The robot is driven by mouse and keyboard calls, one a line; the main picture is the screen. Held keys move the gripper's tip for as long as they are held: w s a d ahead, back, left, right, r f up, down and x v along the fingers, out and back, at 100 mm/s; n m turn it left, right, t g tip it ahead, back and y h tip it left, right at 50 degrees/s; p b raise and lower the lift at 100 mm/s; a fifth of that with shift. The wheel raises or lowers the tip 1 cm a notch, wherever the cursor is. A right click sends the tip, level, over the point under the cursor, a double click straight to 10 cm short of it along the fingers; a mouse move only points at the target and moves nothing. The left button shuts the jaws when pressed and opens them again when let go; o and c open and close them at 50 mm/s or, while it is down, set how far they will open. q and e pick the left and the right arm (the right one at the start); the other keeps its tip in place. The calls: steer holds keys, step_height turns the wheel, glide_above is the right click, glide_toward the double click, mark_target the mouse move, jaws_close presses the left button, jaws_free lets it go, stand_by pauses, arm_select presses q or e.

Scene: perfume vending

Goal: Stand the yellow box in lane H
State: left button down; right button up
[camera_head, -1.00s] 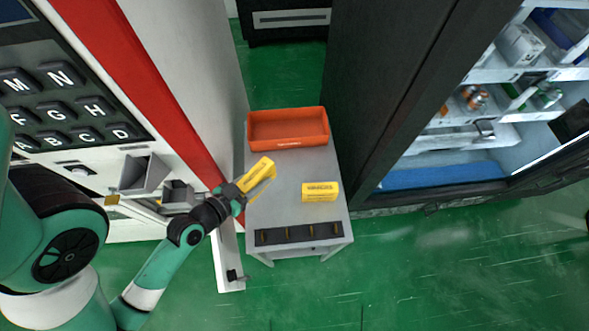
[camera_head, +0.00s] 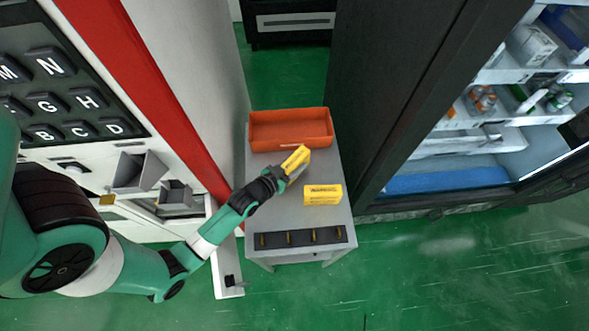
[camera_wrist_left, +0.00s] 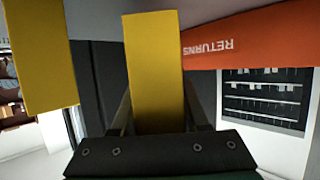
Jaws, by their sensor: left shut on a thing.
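My left gripper (camera_head: 284,174) is shut on a yellow box (camera_head: 297,157) and holds it over the grey table, close to the orange bin. In the left wrist view this held box (camera_wrist_left: 153,65) rises between the fingers. A second yellow box (camera_head: 323,195) sits on the table to the right of the gripper; it also shows at the left of the wrist view (camera_wrist_left: 40,60). The H key (camera_head: 85,98) is on the black keypad at the left. No lane marked H can be made out. My right gripper is out of view.
An orange bin (camera_head: 290,144), lettered RETURNS in the wrist view (camera_wrist_left: 250,40), is at the table's back. A dark strip with several yellow pegs (camera_head: 301,237) lies along the front. A tall dark cabinet (camera_head: 400,90) stands right of the grey table (camera_head: 270,215).

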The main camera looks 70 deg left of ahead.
arm_select(q)
steer(key=shift+f, duration=1.3)
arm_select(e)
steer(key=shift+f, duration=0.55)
arm_select(q)
steer(key=shift+f+b, duration=0.25)
steer(key=shift+b, duration=0.2)
steer(key=shift+c, duration=2)
jaws_free()
steer(key=shift+r, duration=0.1)
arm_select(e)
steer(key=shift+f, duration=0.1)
